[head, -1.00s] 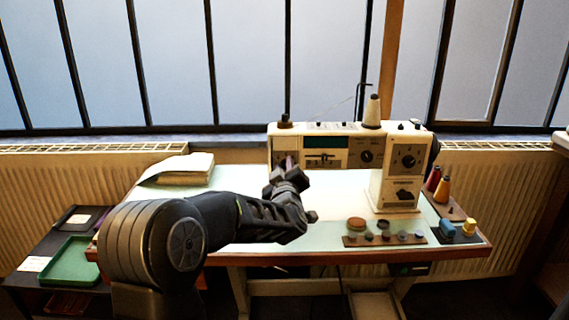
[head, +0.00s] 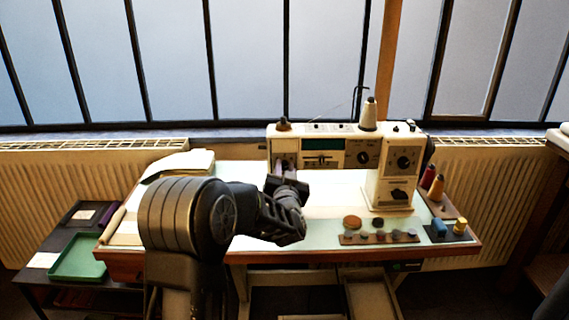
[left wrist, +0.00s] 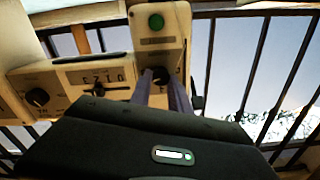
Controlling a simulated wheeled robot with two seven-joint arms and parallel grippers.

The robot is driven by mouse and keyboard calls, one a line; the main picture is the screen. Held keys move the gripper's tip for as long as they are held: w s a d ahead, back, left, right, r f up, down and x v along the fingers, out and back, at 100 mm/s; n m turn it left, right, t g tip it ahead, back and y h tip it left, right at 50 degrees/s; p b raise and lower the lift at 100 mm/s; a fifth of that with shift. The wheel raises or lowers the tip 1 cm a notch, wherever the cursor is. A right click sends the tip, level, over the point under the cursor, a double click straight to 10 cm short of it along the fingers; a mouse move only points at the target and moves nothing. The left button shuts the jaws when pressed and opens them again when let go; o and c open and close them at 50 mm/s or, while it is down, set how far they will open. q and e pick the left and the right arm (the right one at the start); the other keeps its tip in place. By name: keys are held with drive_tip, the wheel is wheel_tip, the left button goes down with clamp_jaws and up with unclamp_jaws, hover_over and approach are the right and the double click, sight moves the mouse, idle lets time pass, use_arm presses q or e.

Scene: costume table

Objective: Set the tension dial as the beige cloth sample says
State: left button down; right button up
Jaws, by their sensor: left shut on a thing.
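The cream sewing machine (head: 310,130) stands at the back of the table. My left gripper (head: 281,168) is at the front of the machine's left end. In the left wrist view its two fingers (left wrist: 165,92) are shut on a small dark dial (left wrist: 160,74), below a round green button. The fingers and gripper body hide much of this dial, so its setting cannot be read. A pale folded stack (head: 185,164) lies at the table's back left; I cannot tell whether the beige cloth sample is there. My right gripper is not in view.
Other dials (head: 363,157) and a slider panel (head: 321,160) are on the machine's front. A strip of small discs (head: 380,237) and thread spools (head: 436,187) lie at right. A green tray (head: 78,258) is on the low left stand. The table's middle is largely clear.

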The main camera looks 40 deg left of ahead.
use_arm(q)
drive_tip(key=m+p, duration=0.1)
drive_tip(key=m, duration=0.2)
drive_tip(key=shift+d+p, duration=0.1)
drive_tip(key=shift+p, duration=0.3)
drive_tip(key=shift+f+m+p, duration=0.15)
drive_tip(key=shift+m+p, duration=0.25)
drive_tip(key=shift+m, duration=0.6)
drive_tip(key=c, duration=1.2)
unclamp_jaws()
drive_tip(key=v, duration=0.7)
drive_tip(key=shift+s+d, duration=0.25)
drive_tip(key=shift+s, duration=0.05)
